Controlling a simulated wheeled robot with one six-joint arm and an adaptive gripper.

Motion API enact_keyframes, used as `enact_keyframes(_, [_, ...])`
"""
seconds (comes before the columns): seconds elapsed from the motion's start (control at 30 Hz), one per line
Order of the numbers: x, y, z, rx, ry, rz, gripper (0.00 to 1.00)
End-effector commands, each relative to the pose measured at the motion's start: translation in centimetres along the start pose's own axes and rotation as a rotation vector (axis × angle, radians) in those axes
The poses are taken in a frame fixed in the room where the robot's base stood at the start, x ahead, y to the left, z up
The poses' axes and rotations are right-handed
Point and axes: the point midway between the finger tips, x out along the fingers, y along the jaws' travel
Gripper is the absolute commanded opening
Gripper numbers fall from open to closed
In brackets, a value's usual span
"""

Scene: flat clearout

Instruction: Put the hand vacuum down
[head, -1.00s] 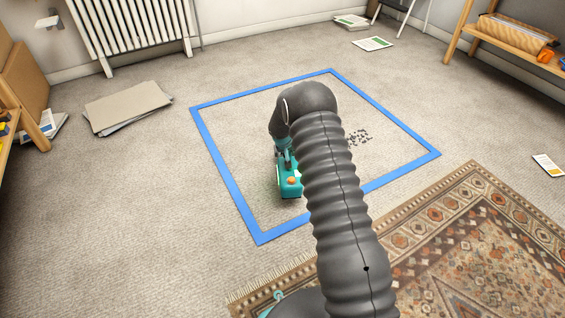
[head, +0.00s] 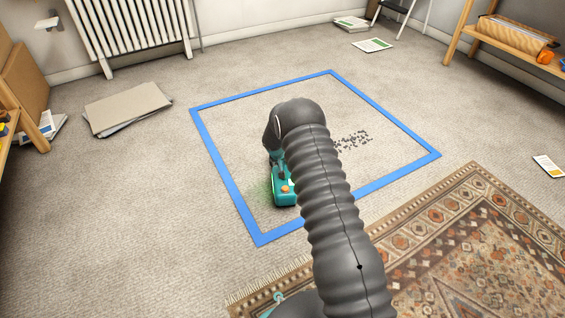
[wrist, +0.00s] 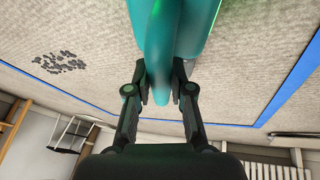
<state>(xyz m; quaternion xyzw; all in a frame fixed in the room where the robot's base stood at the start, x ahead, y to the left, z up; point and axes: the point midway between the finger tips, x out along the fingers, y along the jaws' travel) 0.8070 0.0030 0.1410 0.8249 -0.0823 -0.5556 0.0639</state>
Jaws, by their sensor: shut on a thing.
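The teal hand vacuum (head: 283,198) with an orange button is low over or on the carpet inside the blue taped square (head: 226,182), near its left side. A green glow shows on the carpet beside it. In the wrist view my gripper (wrist: 160,88) is shut on the teal handle of the vacuum (wrist: 165,50). My arm hides the gripper and part of the vacuum in the head view. I cannot tell whether the vacuum touches the carpet. A patch of dark grey bits (head: 351,141) lies inside the square, right of my arm; it also shows in the wrist view (wrist: 60,62).
A patterned rug (head: 445,245) lies at the lower right. Flattened cardboard (head: 127,107) lies on the carpet at left, below a radiator (head: 130,30). Papers (head: 372,44) lie at the back, and a wooden shelf (head: 505,40) stands at back right. Carpet around the square is mostly clear.

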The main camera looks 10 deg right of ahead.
Motion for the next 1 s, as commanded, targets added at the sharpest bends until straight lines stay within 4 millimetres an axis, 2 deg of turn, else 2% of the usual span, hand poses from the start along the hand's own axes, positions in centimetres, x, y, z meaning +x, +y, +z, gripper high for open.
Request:
enact_keyframes(0.17, [0.2, 0.0, -0.1, 0.001, 0.003, 0.000, 0.00])
enact_keyframes(0.2, [0.2, -0.1, 0.1, 0.000, 0.000, 0.000, 0.26])
enact_keyframes(0.3, [0.2, 0.0, 0.1, 0.000, -0.001, 0.000, 0.47])
enact_keyframes(0.57, [0.2, 0.0, 0.1, 0.000, -0.001, 0.000, 0.47])
enact_keyframes(0.73, [-0.5, 0.0, -0.1, -0.001, 0.000, 0.000, 0.47])
enact_keyframes(0.87, [-2.4, 0.0, -0.2, -0.001, 0.002, 0.000, 0.47])
enact_keyframes(1.0, [-5.2, 0.1, -0.2, 0.000, 0.002, 0.000, 0.47])
